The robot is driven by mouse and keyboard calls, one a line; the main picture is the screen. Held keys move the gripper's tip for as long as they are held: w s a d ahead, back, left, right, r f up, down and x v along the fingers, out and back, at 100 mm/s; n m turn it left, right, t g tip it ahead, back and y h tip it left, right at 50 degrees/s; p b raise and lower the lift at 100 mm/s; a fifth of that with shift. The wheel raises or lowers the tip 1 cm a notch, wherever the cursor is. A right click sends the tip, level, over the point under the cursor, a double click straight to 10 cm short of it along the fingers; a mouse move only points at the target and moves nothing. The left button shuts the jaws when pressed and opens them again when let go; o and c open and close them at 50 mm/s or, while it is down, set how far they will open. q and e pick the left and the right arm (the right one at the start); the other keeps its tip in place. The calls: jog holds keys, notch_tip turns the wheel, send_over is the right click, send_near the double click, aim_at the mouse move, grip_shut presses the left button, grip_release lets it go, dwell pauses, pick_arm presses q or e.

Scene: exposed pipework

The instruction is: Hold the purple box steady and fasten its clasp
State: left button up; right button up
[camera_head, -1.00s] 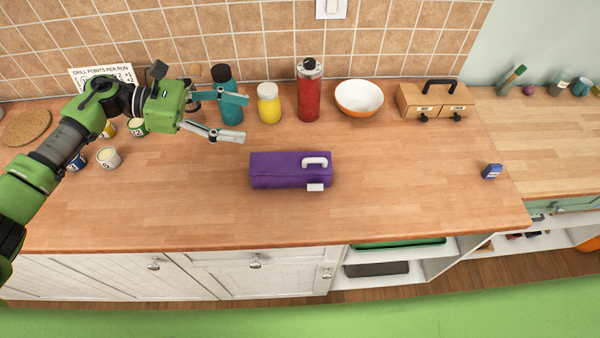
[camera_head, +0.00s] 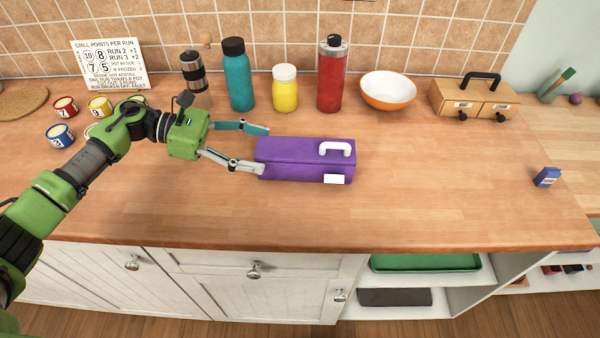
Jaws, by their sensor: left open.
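The purple box (camera_head: 290,158) sits on the wooden counter near the middle. It has a white handle (camera_head: 336,149) on top at its right end. A small white clasp plate (camera_head: 334,179) is on its front face at the right; I cannot tell how the clasp is set. My left gripper (camera_head: 264,150) is open at the box's left end. Its far finger is by the box's back left corner and its near finger is by the front left corner. I cannot tell whether either finger touches the box. My right gripper is not in view.
Behind the box stand a teal bottle (camera_head: 239,76), a yellow jar (camera_head: 285,88), a red bottle (camera_head: 331,74) and an orange-white bowl (camera_head: 388,91). A wooden drawer box (camera_head: 474,97) is at the back right. A small blue box (camera_head: 547,177) lies right. The counter right of the purple box is clear.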

aim_at(293, 162)
pick_arm(q)
jog(key=shift+f+b, duration=0.35)
jog(key=shift+f, duration=0.4)
jog(key=shift+d+f+p, duration=0.1)
jog(key=shift+d+p, duration=0.3)
jog(key=shift+d, duration=0.3)
jog(key=p+x, duration=0.1)
jog(key=x, duration=0.4)
jog(key=shift+p, duration=0.4)
jog(key=shift+d+f+b, duration=0.55)
jog(key=shift+d+b, duration=0.35)
jog(key=shift+b, duration=0.05)
jog(key=shift+b+x, duration=0.3)
jog(key=shift+x, duration=0.5)
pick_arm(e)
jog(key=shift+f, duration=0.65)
pick_arm(q)
jog(key=shift+r, duration=0.1)
jog(key=c, duration=0.6)
jog(key=o, duration=0.9)
